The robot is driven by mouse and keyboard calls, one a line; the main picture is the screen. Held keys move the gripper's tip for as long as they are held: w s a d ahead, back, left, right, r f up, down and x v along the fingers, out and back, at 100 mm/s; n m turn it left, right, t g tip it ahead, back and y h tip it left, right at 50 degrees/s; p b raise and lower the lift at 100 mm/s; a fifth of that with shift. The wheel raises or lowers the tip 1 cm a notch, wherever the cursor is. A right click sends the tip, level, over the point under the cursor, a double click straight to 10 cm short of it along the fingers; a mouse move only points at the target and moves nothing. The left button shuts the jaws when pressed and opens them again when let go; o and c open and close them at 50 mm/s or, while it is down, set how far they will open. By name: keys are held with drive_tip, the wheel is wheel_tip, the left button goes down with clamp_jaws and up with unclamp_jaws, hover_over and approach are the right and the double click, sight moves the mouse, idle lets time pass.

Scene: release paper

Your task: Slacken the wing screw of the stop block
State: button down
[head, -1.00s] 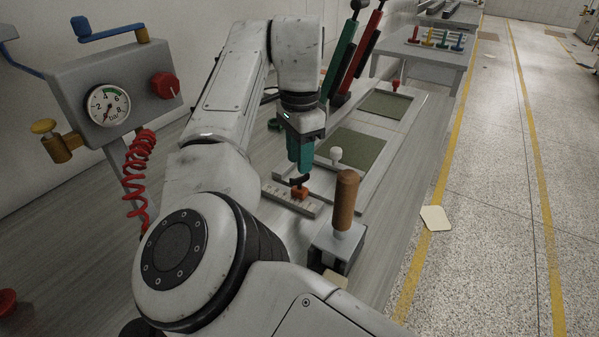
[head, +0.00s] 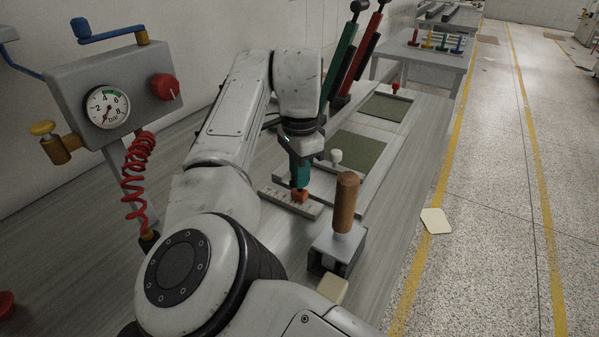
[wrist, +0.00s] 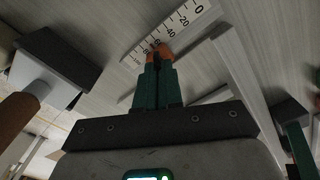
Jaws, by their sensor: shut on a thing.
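The orange stop block (head: 300,197) sits on a pale scale rail (head: 273,193) on the bench. In the wrist view the stop block (wrist: 166,49) shows at the fingertips, and the scale rail (wrist: 188,24) carries printed numbers. My gripper (head: 299,186) points down with its teal fingers right at the top of the block. In the wrist view my gripper (wrist: 158,62) has its fingers close together around the dark wing screw, which is almost wholly hidden between them.
A wooden-handled tool (head: 345,205) on a grey block stands close to the right of the rail. Behind are a frame with green panels (head: 357,148), a white knob (head: 336,157), and green and red levers (head: 358,60). A gauge box (head: 110,95) with a red coiled hose stands left.

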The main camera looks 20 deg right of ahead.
drive_tip(key=shift+r+p, duration=0.15)
drive_tip(key=shift+p, duration=0.25)
drive_tip(key=shift+r+n+p, duration=0.2)
drive_tip(key=shift+n+p, duration=0.4)
drive_tip(key=shift+p, duration=0.6)
drive_tip(key=n+p, duration=0.2)
drive_tip(key=p, duration=0.1)
drive_tip(key=shift+f, duration=0.1)
drive_tip(key=shift+f+n+p, duration=0.2)
drive_tip(key=shift+n+p, duration=0.2)
drive_tip(key=c, duration=1.3)
unclamp_jaws()
